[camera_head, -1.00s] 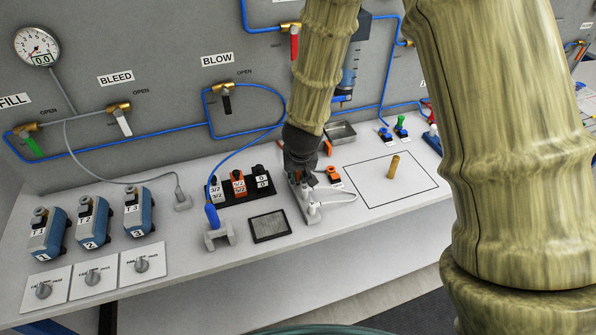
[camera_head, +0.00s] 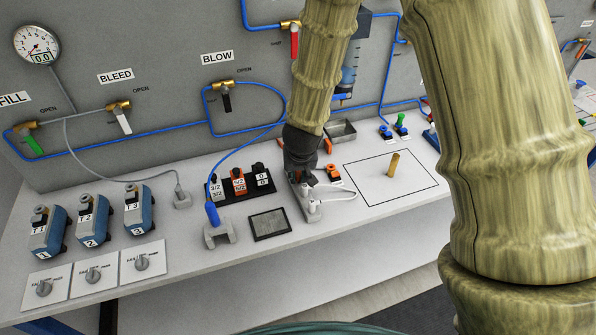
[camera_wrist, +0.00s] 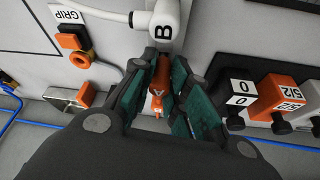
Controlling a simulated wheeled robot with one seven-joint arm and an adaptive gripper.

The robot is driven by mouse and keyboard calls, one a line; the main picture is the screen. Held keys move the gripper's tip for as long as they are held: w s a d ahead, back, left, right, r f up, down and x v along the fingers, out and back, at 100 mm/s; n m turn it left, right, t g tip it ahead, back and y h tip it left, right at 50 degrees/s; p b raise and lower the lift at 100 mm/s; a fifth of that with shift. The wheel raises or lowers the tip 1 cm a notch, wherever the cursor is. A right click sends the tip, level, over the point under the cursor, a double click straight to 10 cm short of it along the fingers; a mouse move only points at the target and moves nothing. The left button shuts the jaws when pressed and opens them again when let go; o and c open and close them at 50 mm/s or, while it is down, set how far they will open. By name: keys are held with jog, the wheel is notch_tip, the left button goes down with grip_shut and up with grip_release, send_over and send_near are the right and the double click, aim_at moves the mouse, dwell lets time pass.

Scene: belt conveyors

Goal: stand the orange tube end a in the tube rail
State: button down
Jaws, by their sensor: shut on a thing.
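My gripper (camera_wrist: 158,92) is shut on the orange tube end (camera_wrist: 158,72), which sits between the dark green finger pads in the wrist view. In the head view my gripper (camera_head: 303,176) points down over the far part of the pale tube rail (camera_head: 310,212). A white tube end marked B (camera_wrist: 163,30) stands just beyond the fingers in the wrist view. It also shows as a white piece on the near part of the rail in the head view (camera_head: 313,207). The fingers hide the lower part of the held end; I cannot tell whether it touches the rail.
Left of the rail stand a black strip of valve blocks (camera_head: 240,187) and a dark square pad (camera_head: 269,224). A metal tray (camera_head: 341,131) lies behind.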

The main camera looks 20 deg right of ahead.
jog(key=shift+f, duration=0.3)
dwell(0.5)
jog(key=c, duration=1.3)
grip_release()
jog(key=o, duration=0.4)
jog(key=shift+r, duration=0.1)
jog(key=shift+r+p, duration=3.25)
jog(key=shift+r, duration=0.2)
jog(key=shift+f, duration=0.1)
